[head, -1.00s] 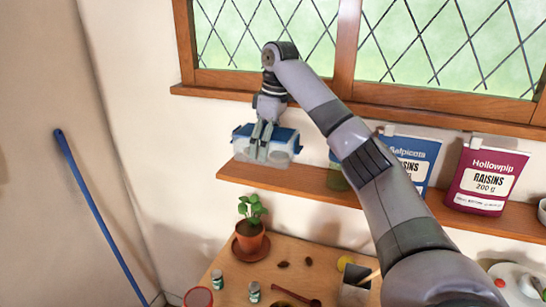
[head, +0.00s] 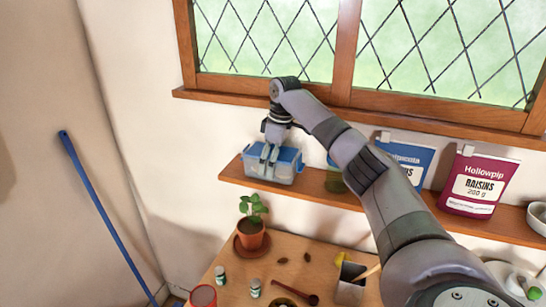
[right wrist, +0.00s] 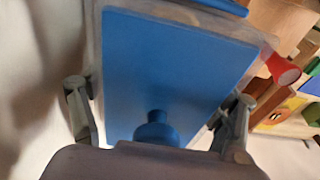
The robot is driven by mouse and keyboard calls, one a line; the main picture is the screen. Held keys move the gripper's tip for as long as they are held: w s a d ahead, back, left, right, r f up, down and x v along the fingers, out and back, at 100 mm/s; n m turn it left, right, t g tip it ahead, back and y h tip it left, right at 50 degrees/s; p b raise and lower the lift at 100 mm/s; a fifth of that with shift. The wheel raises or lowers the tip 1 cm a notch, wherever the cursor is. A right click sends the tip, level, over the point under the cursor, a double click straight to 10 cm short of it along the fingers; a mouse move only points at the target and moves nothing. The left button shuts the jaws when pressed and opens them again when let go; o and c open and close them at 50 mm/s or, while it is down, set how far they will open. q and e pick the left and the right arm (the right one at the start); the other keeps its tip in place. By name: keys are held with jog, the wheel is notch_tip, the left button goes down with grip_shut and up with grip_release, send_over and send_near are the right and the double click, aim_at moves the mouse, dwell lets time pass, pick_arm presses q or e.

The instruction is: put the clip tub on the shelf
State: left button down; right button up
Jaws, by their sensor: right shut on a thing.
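The clip tub (head: 284,173) is a translucent box with a blue lid. In the head view it is at the left end of the wooden shelf (head: 314,186), and its base looks at or very near the shelf top. My right gripper (head: 269,154) comes down from above and is shut on the tub. In the right wrist view the tub's blue lid (right wrist: 175,75) with its round knob fills the middle, with a finger on each side. My left gripper is not in view.
A maroon raisins bag (head: 480,183) and a blue bag (head: 412,157) stand further right on the shelf. A green jar (head: 335,183) is partly hidden by my arm. Below, the table (head: 290,246) holds a potted plant (head: 251,230) and small items. The window sill (head: 225,97) is above.

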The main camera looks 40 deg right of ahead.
jog(key=shift+d, duration=0.1)
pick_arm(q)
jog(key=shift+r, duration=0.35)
pick_arm(e)
jog(key=shift+f, duration=0.1)
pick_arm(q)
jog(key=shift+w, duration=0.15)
pick_arm(e)
jog(key=o, duration=1.7)
jog(key=shift+f, duration=0.1)
jog(key=r+b, duration=0.1)
jog(key=r, duration=0.2)
jog(key=s+r+b, duration=0.1)
jog(key=r, duration=0.3)
jog(key=r+b, duration=0.1)
jog(key=r, duration=0.3)
jog(key=shift+s+d+b, duration=0.15)
jog(key=shift+d+b, duration=0.15)
jog(key=shift+b, duration=0.05)
jog(key=shift+s+d+r, duration=0.1)
jog(key=shift+r, duration=0.5)
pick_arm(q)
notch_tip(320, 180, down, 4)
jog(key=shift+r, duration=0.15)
